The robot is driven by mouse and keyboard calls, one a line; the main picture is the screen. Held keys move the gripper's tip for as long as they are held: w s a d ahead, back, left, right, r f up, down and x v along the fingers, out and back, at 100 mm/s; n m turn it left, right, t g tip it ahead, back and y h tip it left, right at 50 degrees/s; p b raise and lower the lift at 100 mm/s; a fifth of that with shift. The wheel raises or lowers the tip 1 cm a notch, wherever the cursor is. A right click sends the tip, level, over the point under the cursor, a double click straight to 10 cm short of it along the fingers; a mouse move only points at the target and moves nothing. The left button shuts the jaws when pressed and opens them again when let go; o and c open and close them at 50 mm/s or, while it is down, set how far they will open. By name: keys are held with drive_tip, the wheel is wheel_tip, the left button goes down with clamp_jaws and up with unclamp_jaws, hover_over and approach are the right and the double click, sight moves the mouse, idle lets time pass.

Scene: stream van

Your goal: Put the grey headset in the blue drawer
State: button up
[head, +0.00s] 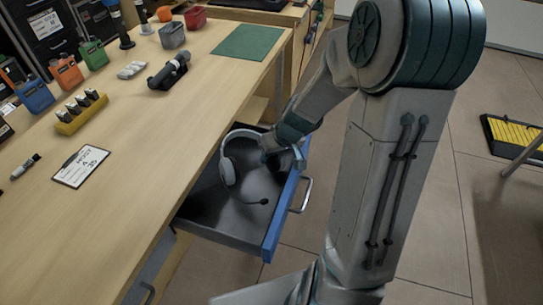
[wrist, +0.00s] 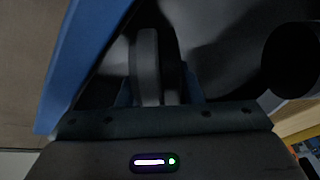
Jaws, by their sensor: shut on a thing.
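The blue drawer (head: 270,240) is pulled out from under the wooden desk, with a dark inside, a blue front and a metal handle. The grey headset (head: 228,172) is inside the drawer's outline, its microphone boom reaching toward the front. My gripper (head: 272,152) is down at the drawer's far part, shut on the headset. In the wrist view a grey band of the headset (wrist: 147,65) stands between the fingers, and the blue drawer front (wrist: 75,60) runs along the left. I cannot tell whether the headset touches the drawer floor.
The desk top (head: 130,190) left of the drawer carries a clipboard (head: 81,167), a marker (head: 25,166), a yellow holder (head: 81,112), a dark microphone (head: 169,72) and several bins. A yellow-black mat (head: 512,135) lies on the floor at right. The drawer's near part is clear.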

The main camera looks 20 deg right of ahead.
drive_tip(key=shift+w+a+r+g+h+p, duration=0.15)
drive_tip(key=shift+g+h+p, duration=0.65)
drive_tip(key=shift+h, duration=0.3)
drive_tip(key=shift+f, duration=0.85)
drive_tip(key=shift+f+b, duration=0.2)
drive_tip(key=shift+b, duration=0.15)
drive_tip(key=o, duration=1.1)
drive_tip(key=shift+c, duration=0.2)
drive_tip(key=shift+r, duration=0.1)
